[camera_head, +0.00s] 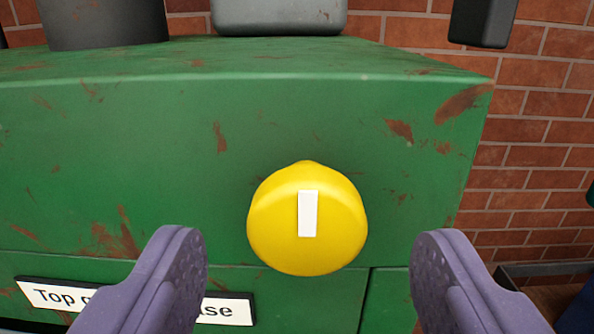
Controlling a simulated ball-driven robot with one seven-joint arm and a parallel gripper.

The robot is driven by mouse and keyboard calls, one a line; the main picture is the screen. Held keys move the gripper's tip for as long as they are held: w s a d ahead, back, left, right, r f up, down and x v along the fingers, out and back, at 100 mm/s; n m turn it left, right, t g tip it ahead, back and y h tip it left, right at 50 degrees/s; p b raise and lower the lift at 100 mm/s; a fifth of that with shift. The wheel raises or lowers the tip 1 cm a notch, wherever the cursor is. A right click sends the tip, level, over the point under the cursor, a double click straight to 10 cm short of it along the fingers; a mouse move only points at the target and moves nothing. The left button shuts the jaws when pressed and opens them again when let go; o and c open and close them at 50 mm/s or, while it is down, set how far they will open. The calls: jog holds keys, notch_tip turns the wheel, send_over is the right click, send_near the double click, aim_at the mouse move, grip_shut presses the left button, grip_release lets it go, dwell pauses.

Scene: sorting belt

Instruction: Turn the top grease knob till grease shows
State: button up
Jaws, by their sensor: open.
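The top grease knob (335,235) is a round yellow knob with a small peak at its top and a white upright mark on its face. It sits on the front of a green, rust-marked metal housing (150,160). My gripper (309,265) is open, its two purple fingers to the left and right of the knob, with a visible gap on each side. A label (233,311) reading "Top g...se" is at lower left, its middle hidden behind the left finger. No grease shows in view.
A dark cylinder (106,25) and a grey block (278,15) stand on top of the housing. A dark part (482,22) hangs at upper right. A brick wall (535,140) is behind. A dark ledge (548,268) shows at lower right.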

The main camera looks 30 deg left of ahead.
aim_at(306, 218)
jog(key=shift+x, duration=1.05)
jog(key=c, duration=1)
jog(key=shift+c, duration=0.2)
